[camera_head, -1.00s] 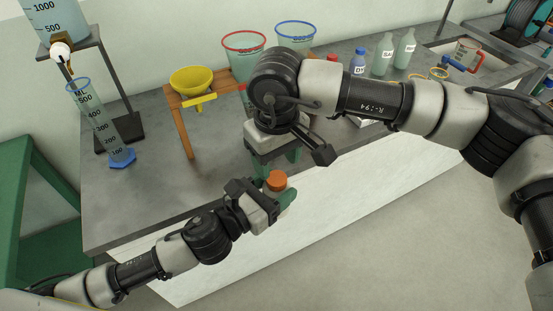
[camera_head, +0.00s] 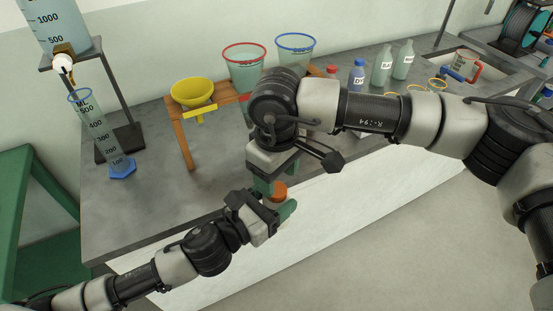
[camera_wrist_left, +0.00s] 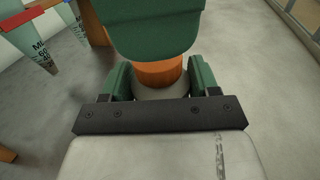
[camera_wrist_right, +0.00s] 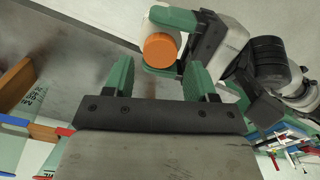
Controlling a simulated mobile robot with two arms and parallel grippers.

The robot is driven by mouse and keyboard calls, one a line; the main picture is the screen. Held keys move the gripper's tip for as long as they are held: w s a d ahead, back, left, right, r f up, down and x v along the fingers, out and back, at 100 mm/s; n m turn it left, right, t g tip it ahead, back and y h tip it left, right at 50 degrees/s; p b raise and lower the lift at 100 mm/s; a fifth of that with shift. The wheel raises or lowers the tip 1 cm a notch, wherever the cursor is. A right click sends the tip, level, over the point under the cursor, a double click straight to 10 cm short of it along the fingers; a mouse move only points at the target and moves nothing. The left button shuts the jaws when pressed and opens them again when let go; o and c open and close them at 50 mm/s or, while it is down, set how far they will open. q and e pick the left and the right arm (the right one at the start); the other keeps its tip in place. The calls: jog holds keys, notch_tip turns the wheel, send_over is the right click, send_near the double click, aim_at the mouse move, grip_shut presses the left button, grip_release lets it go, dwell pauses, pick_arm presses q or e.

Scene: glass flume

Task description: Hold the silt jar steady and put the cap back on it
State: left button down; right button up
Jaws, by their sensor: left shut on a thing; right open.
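The silt jar is a pale jar with an orange cap (camera_head: 278,191) on its top. My left gripper (camera_head: 284,206) is shut around the jar's side, off the table's front edge. In the left wrist view the pale jar body (camera_wrist_left: 160,91) is between its green fingers, below the cap (camera_wrist_left: 160,72). My right gripper (camera_head: 272,183) is open and empty, close to the cap from above. A green finger of it hides part of the cap in the head view. In the right wrist view the cap (camera_wrist_right: 160,50) lies just beyond the fingertips, not gripped.
A bench (camera_head: 130,222) stands behind. On it are a yellow funnel (camera_head: 193,92) on a wooden stand (camera_head: 182,135), a measuring cylinder (camera_head: 97,130), a red-rimmed bucket (camera_head: 245,66), a blue-rimmed bucket (camera_head: 294,50) and several bottles (camera_head: 381,66). The floor in front is clear.

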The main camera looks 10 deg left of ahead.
aim_at(277, 189)
jog(key=shift+f, duration=1.85)
jog(key=shift+c, duration=0.5)
jog(key=c, duration=0.7)
jog(key=shift+m, duration=1.7)
jog(key=o, duration=1)
